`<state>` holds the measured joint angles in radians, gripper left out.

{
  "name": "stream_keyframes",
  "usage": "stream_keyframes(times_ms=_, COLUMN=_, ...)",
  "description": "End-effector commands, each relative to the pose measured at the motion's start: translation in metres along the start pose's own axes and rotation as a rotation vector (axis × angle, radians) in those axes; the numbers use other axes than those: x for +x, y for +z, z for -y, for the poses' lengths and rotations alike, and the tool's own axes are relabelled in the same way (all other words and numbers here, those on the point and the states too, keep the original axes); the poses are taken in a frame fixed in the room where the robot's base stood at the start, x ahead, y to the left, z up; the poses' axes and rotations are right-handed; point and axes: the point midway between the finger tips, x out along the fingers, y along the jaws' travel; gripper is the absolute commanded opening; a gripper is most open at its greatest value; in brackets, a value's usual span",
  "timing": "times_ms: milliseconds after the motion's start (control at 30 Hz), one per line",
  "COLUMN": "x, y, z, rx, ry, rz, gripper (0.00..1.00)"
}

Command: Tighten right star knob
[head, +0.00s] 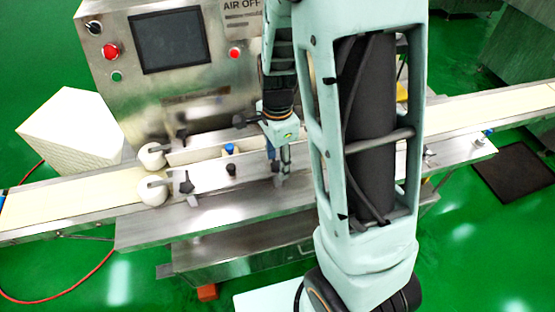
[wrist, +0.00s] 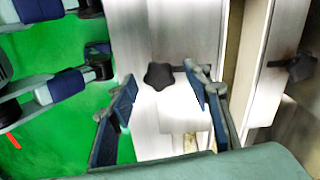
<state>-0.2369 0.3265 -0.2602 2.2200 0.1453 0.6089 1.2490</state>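A black star knob (wrist: 159,76) sits on the near metal guide rail, ahead of my gripper in the wrist view. My gripper (wrist: 160,84) is open, with one blue-padded finger on either side of the knob in that view. I cannot tell whether either finger touches it. In the head view my gripper (head: 280,168) points down at the right part of the near rail, where the dark knob (head: 279,180) is partly hidden by the fingers. Another star knob (head: 187,186) is at the left end of this rail.
A dark knob (wrist: 293,66) on the far rail shows at the right of the wrist view. The conveyor belt (head: 70,193) runs between the rails. The control panel (head: 170,40) stands behind. White rounded guide parts (head: 152,191) are at the rails' left ends.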

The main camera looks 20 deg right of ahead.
Motion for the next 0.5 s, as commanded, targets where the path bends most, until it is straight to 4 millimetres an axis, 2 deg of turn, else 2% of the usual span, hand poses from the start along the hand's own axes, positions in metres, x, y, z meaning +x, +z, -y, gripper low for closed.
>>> stream_keyframes(times_ms=267, x=-0.004, y=0.0, z=0.0, rx=0.0, ry=-0.001, rz=0.0, gripper=0.45)
stream_keyframes(times_ms=367, x=-0.015, y=0.0, z=0.001, rx=0.0, ry=-0.003, rz=0.0, gripper=0.45)
stream_keyframes(times_ms=500, x=-0.041, y=0.0, z=0.002, rx=-0.002, ry=-0.006, rz=0.0, gripper=0.45)
